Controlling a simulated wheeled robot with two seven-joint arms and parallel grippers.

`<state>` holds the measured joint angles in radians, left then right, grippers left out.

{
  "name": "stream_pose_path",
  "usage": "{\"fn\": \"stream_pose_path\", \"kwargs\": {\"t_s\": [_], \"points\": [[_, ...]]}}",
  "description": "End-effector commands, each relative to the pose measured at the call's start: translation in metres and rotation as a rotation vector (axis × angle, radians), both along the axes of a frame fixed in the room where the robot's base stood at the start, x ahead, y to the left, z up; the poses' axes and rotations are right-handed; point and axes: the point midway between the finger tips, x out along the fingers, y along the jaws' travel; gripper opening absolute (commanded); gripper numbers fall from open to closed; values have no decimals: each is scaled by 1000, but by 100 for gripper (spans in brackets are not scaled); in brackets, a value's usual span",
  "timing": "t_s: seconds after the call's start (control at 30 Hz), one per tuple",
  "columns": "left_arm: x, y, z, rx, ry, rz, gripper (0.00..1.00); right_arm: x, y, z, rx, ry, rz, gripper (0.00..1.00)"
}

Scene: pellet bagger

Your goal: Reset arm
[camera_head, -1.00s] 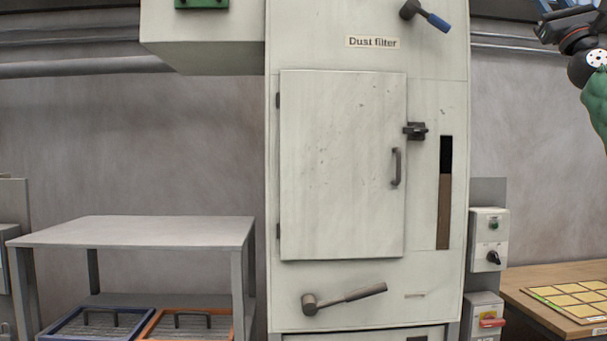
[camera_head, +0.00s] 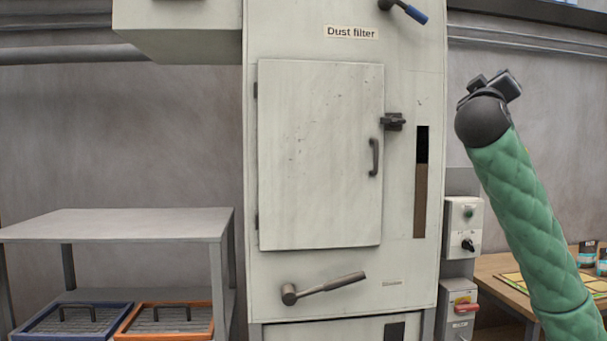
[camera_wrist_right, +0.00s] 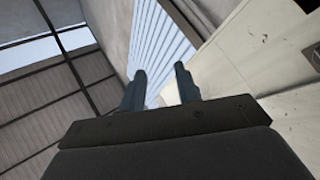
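My right arm, in a green padded sleeve, rises from the lower right of the head view. Its dark right gripper (camera_head: 498,85) points up in front of the grey wall, right of the dust filter cabinet (camera_head: 415,275). In the right wrist view the two fingers of this gripper (camera_wrist_right: 160,72) stand apart with nothing between them, so it is open and empty. The wrist view looks up at the wall and roof, with a pale panel at the right. My left gripper is not in view.
The cabinet door (camera_head: 320,150) is shut. A lever handle (camera_head: 322,288) is below it. Switch boxes (camera_head: 463,225) stand right of the cabinet. A wooden table (camera_head: 500,272) is partly behind my arm. A grey table (camera_head: 115,225) stands left, above blue and orange trays.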

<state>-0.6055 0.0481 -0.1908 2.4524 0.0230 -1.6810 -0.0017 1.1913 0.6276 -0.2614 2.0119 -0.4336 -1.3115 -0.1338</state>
Motion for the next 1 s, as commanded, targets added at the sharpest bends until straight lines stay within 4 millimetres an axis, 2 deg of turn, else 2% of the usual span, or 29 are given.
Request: {"fn": "stream_pose_path", "kwargs": {"t_s": [0.03, 0.2, 0.43, 0.67, 0.8, 1.0], "points": [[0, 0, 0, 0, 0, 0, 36, 11, 13, -29, 40, 37, 46, 32], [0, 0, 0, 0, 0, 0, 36, 36, 51, -120, 169, 165, 176, 32], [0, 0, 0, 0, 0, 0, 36, 49, 98, -239, 305, 349, 302, 32], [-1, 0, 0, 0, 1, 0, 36, 43, 140, -349, 405, 529, 397, 32], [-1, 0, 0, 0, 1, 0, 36, 32, 163, -411, 455, 632, 445, 32], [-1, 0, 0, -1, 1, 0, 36, 7, 194, -492, 522, 765, 509, 32]]}}
